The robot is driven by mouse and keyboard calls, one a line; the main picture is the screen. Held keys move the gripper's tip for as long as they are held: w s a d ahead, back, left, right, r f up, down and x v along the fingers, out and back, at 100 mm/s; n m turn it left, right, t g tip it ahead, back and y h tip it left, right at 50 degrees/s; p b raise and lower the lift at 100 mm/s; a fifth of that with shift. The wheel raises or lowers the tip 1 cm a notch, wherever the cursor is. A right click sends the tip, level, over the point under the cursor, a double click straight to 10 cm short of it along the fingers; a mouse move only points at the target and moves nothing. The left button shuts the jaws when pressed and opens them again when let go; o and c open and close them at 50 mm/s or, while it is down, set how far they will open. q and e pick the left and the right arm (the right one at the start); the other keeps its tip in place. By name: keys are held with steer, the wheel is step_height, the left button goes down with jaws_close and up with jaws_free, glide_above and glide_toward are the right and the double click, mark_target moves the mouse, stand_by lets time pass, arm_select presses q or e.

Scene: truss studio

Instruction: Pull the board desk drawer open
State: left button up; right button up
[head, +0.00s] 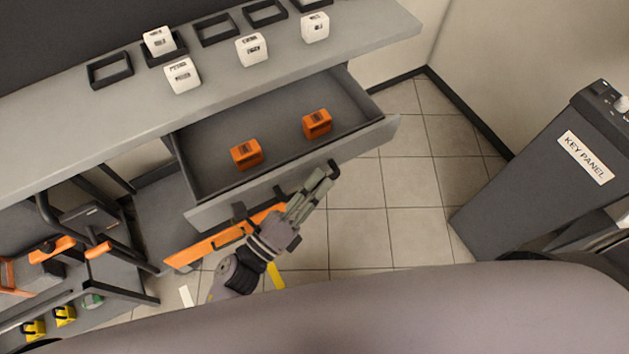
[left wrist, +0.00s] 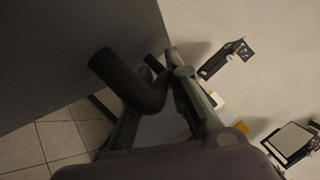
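The desk drawer (head: 290,172) stands pulled out from under the grey desk top, with its inside showing in the head view. A dark bar handle (head: 335,168) is on its front; it also shows as a thick bent bar in the left wrist view (left wrist: 130,80). My left gripper (head: 318,183) is at the drawer front, its fingers closed around the handle. Part of the handle is hidden behind the fingers. Two orange blocks lie in the drawer, one at the left (head: 246,154) and one at the right (head: 317,123). My right gripper is not in view.
White blocks (head: 183,75) and dark square frames (head: 110,70) are on the desk top (head: 120,110). A key panel cabinet (head: 540,170) stands at the right. A low rack with orange and yellow items (head: 65,316) is at the left. Tiled floor (head: 400,190) is clear right of the drawer.

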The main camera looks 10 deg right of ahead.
arm_select(q)
steer(key=shift+o, duration=0.2)
steer(key=v, duration=1.2)
steer(key=shift+w, duration=0.1)
steer(key=a+f+n+g+y, duration=0.1)
steer(key=a+f+n+y, duration=0.3)
steer(key=f+n, duration=0.5)
steer(key=a+f+n+g+y, duration=0.1)
steer(key=a+f+n+y, duration=0.35)
steer(key=f, duration=0.75)
steer(key=a+f+n+y, duration=0.45)
steer(key=f+n, duration=0.25)
steer(key=f, duration=0.4)
steer(key=s+a+f+n+g+y, duration=0.1)
steer(key=s+a+f+n+g, duration=0.2)
steer(key=s+f+n, duration=0.3)
steer(key=s+a+f+n+g+y, duration=0.2)
steer(key=s+a+f+n+g, duration=0.2)
steer(key=s+f, duration=0.5)
steer(key=s+n+g, duration=0.1)
steer(key=s+g, duration=0.1)
steer(key=s, duration=0.4)
steer(key=shift+s+a+f+n+g, duration=0.15)
steer(key=shift+a+f+n+g, duration=0.05)
steer(key=shift+n+g, duration=0.15)
